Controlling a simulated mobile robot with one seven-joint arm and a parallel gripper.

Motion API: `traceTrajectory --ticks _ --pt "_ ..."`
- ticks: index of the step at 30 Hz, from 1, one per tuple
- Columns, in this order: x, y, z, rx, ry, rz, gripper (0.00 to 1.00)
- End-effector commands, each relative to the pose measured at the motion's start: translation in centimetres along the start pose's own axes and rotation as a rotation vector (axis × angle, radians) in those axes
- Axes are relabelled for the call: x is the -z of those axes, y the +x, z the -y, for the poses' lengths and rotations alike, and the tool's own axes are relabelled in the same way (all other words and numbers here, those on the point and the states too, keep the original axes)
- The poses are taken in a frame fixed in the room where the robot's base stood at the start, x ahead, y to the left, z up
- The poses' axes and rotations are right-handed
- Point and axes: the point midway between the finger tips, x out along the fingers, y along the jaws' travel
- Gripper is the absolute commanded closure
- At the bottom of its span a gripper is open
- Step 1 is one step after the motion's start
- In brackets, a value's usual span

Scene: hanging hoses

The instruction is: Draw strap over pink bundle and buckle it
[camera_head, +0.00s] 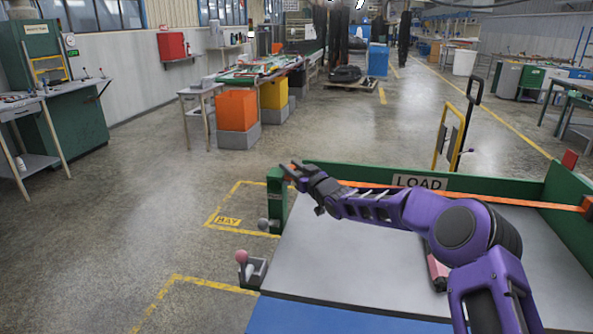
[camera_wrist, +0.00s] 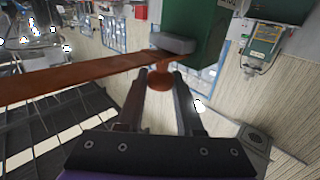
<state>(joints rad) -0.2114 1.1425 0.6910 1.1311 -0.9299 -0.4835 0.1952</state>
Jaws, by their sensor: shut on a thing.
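The orange strap (camera_head: 470,193) runs from the right green side wall, along the LOAD panel, to the green post (camera_head: 276,196) at left. In the wrist view the strap (camera_wrist: 75,83) looks taut and reaches a grey block (camera_wrist: 172,43), perhaps the buckle, by the green post (camera_wrist: 196,22). My gripper (camera_head: 290,170) is at the strap's left end by the post top. Its fingers (camera_wrist: 160,90) are shut on an orange knob (camera_wrist: 160,77) at the strap end. A pink piece (camera_head: 437,272), likely the bundle, lies on the grey bed, mostly hidden behind my arm.
The grey bed (camera_head: 340,260) has green walls and a LOAD sign (camera_head: 420,183). A pink-knobbed lever (camera_head: 242,258) stands at its left edge. A yellow-framed cart (camera_head: 452,135) stands behind. Orange (camera_head: 237,110) and yellow bins stand farther back.

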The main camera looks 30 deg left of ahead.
Motion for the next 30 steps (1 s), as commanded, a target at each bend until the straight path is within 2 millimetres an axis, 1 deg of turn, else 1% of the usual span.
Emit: traceTrajectory --ticks 2,3,7,8,16,20,23,26,30 --pt "0.2 0.1 0.3 0.004 0.001 -0.003 1.00" --pt "0.2 0.1 0.3 0.004 0.001 -0.003 0.59" --pt "0.2 0.1 0.3 0.004 0.000 -0.003 0.36" --pt "0.2 0.1 0.3 0.004 0.000 -0.003 0.34" --pt "0.1 0.0 0.2 0.003 0.000 -0.002 0.34" --pt "0.1 -0.4 0.2 0.004 0.000 -0.001 0.34" --pt "0.2 -1.4 0.1 0.004 -0.001 -0.002 0.34" --pt "0.2 -2.8 0.1 0.003 -0.002 -0.001 0.34" --pt "0.1 -5.2 0.1 0.002 -0.001 0.000 0.34"
